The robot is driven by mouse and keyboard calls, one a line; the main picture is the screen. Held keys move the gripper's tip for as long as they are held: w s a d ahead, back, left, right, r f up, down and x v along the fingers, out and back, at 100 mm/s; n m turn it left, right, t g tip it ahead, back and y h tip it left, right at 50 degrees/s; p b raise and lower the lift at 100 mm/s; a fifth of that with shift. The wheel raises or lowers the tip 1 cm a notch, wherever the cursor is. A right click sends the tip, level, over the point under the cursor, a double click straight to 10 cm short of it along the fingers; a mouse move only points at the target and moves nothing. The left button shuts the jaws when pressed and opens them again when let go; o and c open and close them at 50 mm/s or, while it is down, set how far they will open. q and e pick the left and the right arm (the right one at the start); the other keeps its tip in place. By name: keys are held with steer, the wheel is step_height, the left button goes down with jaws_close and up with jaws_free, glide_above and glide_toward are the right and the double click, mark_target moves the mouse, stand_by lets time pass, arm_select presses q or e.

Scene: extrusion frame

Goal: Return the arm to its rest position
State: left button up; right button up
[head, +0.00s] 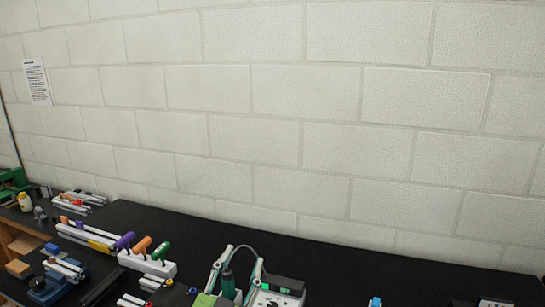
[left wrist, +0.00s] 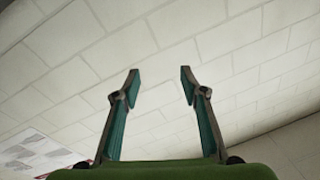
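My left gripper (head: 238,260) is at the bottom middle of the head view, with its fingers pointing up and spread apart. In the left wrist view, the left gripper (left wrist: 160,78) shows its two green-padded fingers wide apart. Only the block wall shows between them, so it is empty. In the head view a dark green tool with a cable appears between the fingers, but the wrist view shows nothing held. My right gripper is not in view.
The black bench (head: 330,265) runs along the pale block wall (head: 300,90). A white holder (head: 147,263) carries purple, orange and green-handled tools. A device with a green display (head: 280,292) stands right of the left gripper. A blue vise (head: 45,290) is at left.

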arm_select(q)
steer(key=s+a+f+n+g+y, duration=0.2)
steer(key=s+a+f+g, duration=0.5)
steer(key=f, duration=0.5)
steer(key=s+a+f+n+g+y, duration=0.25)
steer(key=s+a+f, duration=0.25)
steer(key=s+f, duration=0.5)
steer(key=s+a+f+g, duration=0.1)
steer(key=s+f+g, duration=0.25)
steer(key=s, duration=0.35)
steer(key=s+a+f+g, duration=0.1)
steer(key=s+f+g, duration=0.1)
steer(key=s+f, duration=0.35)
step_height(320, 180, down, 28)
steer(key=s+g+b, duration=0.1)
steer(key=s+b, duration=0.1)
steer(key=b, duration=0.3)
steer(key=s+a+f+g+b, duration=0.1)
steer(key=s+f+b, duration=0.4)
steer(key=s+f, duration=1.3)
step_height(320, 180, down, 4)
steer(key=shift+a+f+g, duration=0.15)
steer(key=shift+a+g, duration=0.25)
steer(key=shift+a, duration=0.5)
steer(key=shift+h, duration=0.25)
